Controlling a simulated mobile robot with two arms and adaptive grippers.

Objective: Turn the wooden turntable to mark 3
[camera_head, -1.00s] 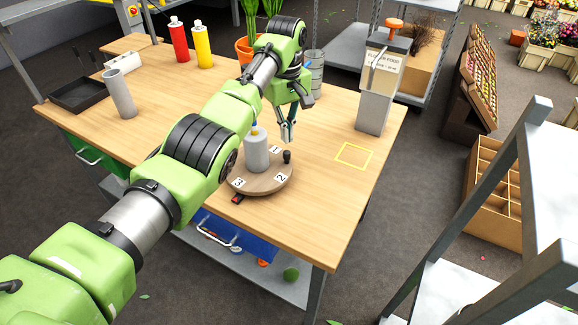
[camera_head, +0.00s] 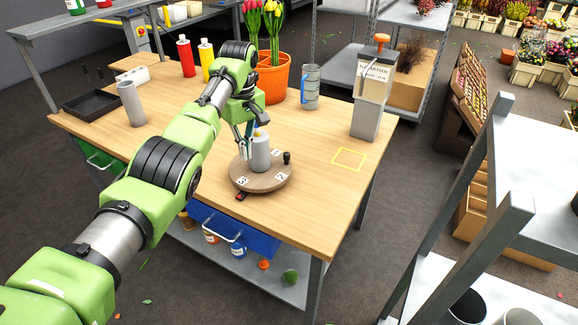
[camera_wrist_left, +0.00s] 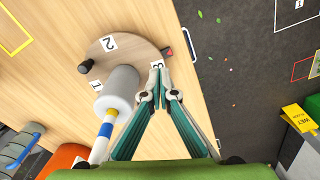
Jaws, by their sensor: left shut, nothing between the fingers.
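The round wooden turntable (camera_head: 250,184) lies on the table with number labels 1, 2 and 3, a black knob (camera_head: 287,158) at its right and a pale bottle (camera_head: 261,153) standing on it. Label 3 (camera_head: 243,181) is at the front left, close to the red pointer (camera_head: 242,196). In the left wrist view label 3 (camera_wrist_left: 157,65) is also near the pointer (camera_wrist_left: 168,52); exact alignment is hard to judge. My left gripper (camera_head: 244,152) is shut and empty, left of the bottle and away from the knob. Its tips (camera_wrist_left: 158,76) show near label 3; contact is unclear. My right gripper is out of view.
A grey cylinder (camera_head: 131,104) and black tray (camera_head: 91,100) stand at the left. Red and yellow bottles, an orange tulip pot (camera_head: 272,85), a metal jug (camera_head: 311,88) and a grey dispenser (camera_head: 369,108) stand behind. The table right of the turntable, around the yellow square (camera_head: 348,159), is clear.

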